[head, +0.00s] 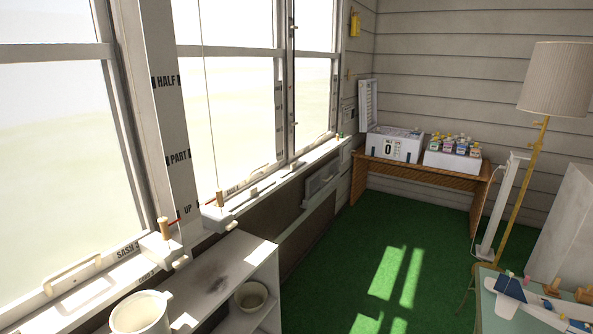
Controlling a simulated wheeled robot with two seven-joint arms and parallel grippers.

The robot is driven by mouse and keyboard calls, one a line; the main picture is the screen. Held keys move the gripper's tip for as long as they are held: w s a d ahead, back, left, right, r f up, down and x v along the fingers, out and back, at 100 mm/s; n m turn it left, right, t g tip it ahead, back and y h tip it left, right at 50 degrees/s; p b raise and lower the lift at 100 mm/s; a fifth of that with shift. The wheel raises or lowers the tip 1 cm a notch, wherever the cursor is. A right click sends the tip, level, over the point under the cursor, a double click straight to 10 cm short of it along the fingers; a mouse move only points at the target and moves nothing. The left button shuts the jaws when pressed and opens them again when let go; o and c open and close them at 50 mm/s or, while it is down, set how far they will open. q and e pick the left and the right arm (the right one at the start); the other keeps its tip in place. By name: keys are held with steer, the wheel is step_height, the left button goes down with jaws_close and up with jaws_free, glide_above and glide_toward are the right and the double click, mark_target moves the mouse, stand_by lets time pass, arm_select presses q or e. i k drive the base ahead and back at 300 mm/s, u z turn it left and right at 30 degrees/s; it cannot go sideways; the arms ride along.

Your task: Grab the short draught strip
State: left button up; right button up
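I cannot make out a short draught strip for certain in the head view. A pale green table (489,311) at the lower right bears a white and blue object (527,301) with small wooden and coloured pieces around it. These are partly cut off by the frame edge and too small to name. Neither of my grippers is in view.
A white shelf unit (222,265) with a pale mug (141,314) and a bowl (251,296) stands under the windows at the left. A wooden bench (432,173) holds a white box (394,145) and a bottle tray (452,161). A floor lamp (557,80) stands right. Green carpet (360,265) is clear.

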mark_target(293, 166)
steer(key=z, duration=0.65)
steer(key=i, duration=6.15)
steer(key=u, duration=3.15)
